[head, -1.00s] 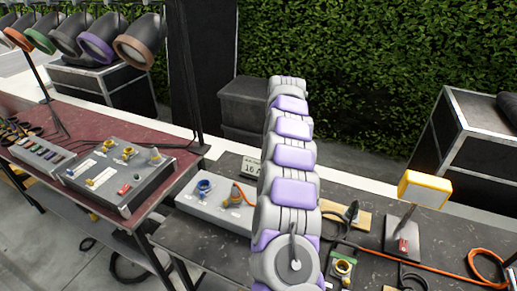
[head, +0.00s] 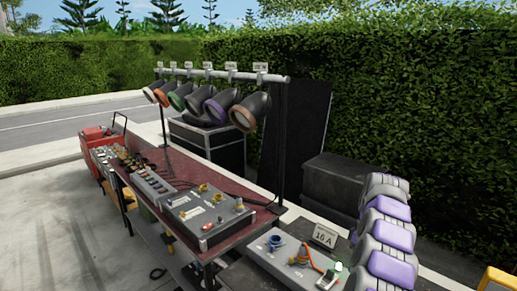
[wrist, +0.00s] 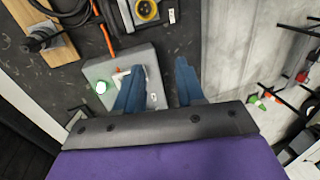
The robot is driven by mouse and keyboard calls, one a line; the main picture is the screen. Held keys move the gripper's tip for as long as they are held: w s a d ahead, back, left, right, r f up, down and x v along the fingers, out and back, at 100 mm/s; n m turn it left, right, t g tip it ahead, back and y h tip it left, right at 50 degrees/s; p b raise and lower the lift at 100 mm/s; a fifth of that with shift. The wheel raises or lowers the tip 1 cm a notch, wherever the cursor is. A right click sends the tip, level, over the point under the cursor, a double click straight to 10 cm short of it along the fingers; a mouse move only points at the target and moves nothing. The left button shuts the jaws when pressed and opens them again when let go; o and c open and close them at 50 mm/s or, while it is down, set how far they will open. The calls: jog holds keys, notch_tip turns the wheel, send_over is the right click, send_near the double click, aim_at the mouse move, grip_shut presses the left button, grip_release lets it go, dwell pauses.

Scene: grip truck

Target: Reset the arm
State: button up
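My purple and grey arm (head: 385,232) rises at the lower right of the head view; its end is out of that picture. In the wrist view my gripper (wrist: 158,88) shows two blue fingers standing apart. It is open, and I see nothing held between them. Behind the fingers is a grey box (wrist: 102,70) with a lit green-white button (wrist: 101,87) and a small white and red part. The box lies on the dark tabletop (wrist: 85,42). I cannot tell the exact gap between the fingers and the box.
A red-topped table (head: 240,187) carries a grey control box (head: 207,213). Several lamps hang from a rail (head: 225,76). A sign marked 16 A (head: 325,236) stands behind a pale socket panel (head: 285,257). Dark cases (head: 345,190) stand by the hedge.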

jog(key=s+a+r+m, duration=0.2)
jog(key=s+a+r, duration=0.9)
jog(key=s+a, duration=0.4)
jog(key=s+f+m+h, duration=0.1)
jog(key=s+f+m, duration=0.1)
jog(key=s, duration=1.2)
jog(key=s+a+f+m+h, duration=0.1)
jog(key=s+f+m, duration=0.2)
jog(key=s, duration=1.2)
jog(key=shift+s+a+f+m, duration=0.15)
jog(key=shift+f+m, duration=0.2)
jog(key=shift+m, duration=0.65)
